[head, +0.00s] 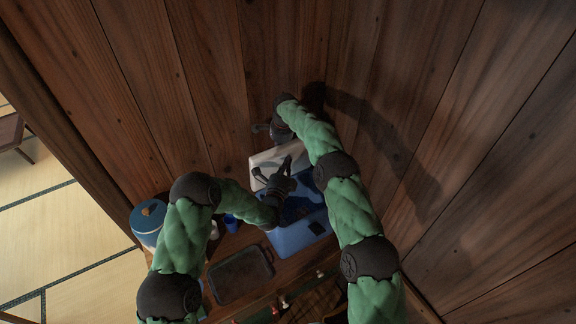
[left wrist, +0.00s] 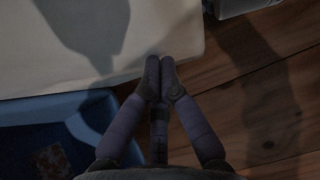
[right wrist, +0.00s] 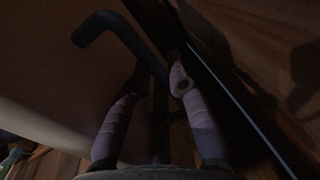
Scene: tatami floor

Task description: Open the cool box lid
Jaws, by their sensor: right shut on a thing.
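The blue cool box (head: 290,238) stands on a wooden surface in the corner. Its pale lid (head: 268,160) is raised at the back, and the dark blue inside shows below it. In the left wrist view the lid (left wrist: 60,50) fills the upper left, with the blue box rim (left wrist: 85,98) under it. My left gripper (left wrist: 160,65) has its fingertips together at the lid's edge, with nothing seen between them. My right gripper (right wrist: 157,75) is shut on a dark bent handle (right wrist: 100,28) beside a pale panel. My right arm hides part of the box.
A blue round container (head: 148,218) stands at the left, near a small blue cup (head: 231,223). A dark tray (head: 240,275) lies in front of the box. Wooden walls close in behind and to the right.

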